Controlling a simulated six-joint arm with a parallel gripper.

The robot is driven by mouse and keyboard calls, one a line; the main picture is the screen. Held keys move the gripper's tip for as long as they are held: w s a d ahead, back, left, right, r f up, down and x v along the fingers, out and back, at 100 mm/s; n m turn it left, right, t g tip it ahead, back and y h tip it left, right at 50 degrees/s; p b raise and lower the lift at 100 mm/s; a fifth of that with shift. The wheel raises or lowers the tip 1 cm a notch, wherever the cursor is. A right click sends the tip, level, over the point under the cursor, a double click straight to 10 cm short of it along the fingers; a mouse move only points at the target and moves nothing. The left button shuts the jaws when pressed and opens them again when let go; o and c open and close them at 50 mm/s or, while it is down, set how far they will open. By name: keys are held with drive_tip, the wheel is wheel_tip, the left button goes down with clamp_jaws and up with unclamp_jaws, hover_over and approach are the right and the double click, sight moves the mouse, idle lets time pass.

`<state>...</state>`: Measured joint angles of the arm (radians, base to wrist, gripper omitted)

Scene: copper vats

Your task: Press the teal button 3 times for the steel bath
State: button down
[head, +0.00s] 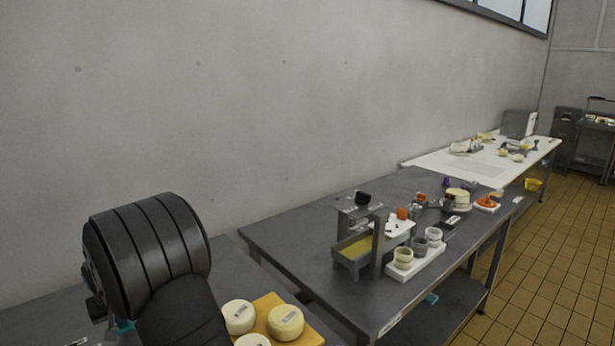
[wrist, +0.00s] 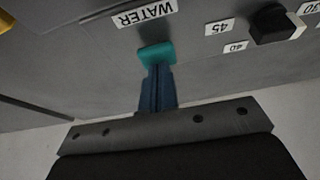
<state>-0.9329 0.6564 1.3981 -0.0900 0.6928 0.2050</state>
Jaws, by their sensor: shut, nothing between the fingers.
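In the head view my black arm hides most of this panel. A grey metal bath (head: 347,262) with yellowish contents stands on the dark table; I cannot tell whether it is the steel bath of the task.
A black knob (wrist: 270,24) with number labels is right of the button in the wrist view. In the head view, pale cheese rounds (head: 285,322) lie on a wooden board beside my arm. The dark table (head: 290,240) holds cups and small items.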

drive_tip(key=shift+f, duration=0.55)
drive_tip(key=shift+r, duration=1.5)
drive_tip(key=shift+f, duration=0.15)
drive_tip(key=shift+f, duration=1.35)
drive_tip(key=shift+r, duration=1.5)
